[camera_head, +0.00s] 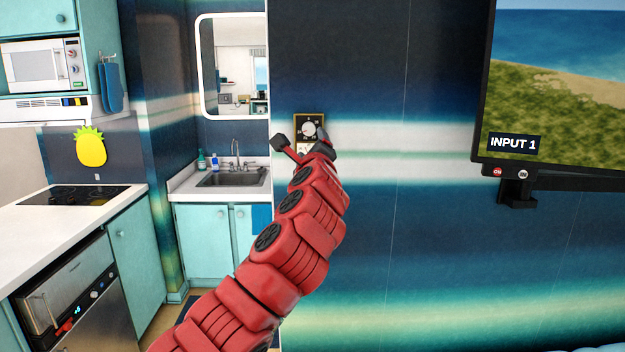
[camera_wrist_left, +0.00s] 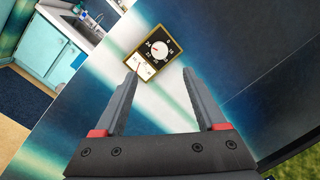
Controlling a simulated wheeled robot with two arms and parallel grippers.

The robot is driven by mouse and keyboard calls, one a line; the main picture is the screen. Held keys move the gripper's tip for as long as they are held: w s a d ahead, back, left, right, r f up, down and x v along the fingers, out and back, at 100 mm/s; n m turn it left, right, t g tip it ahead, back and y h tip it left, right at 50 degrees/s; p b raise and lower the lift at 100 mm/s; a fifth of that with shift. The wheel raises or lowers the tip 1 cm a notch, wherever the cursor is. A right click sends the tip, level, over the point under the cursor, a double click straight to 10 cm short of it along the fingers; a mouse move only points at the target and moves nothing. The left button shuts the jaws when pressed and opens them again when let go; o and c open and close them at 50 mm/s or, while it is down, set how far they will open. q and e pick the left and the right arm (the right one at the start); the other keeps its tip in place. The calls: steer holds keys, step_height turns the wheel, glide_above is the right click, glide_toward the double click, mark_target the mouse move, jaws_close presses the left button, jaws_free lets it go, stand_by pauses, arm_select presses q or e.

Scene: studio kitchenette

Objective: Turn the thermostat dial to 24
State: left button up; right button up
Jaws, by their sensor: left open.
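The thermostat (camera_head: 310,126) is a small dark panel with a gold frame on the striped wall, with a round white dial. In the left wrist view the dial (camera_wrist_left: 159,51) shows a red mark on its left side, with numbers around it, and a white display part lies below. My left gripper (camera_head: 303,140) is just in front of the thermostat and hides its lower part in the head view. In the left wrist view its two fingers (camera_wrist_left: 160,80) are spread and empty, with the thermostat beyond their tips. My right gripper is not in view.
A wall-mounted screen (camera_head: 560,80) juts out at the right on its bracket. A sink (camera_head: 232,178) and mirror (camera_head: 234,65) are to the left of the thermostat. A counter with a cooktop (camera_head: 75,195) stands further left. The wall around the thermostat is clear.

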arm_select(q)
steer(key=s+b, duration=0.5)
steer(key=s, duration=0.1)
steer(key=shift+f, duration=0.4)
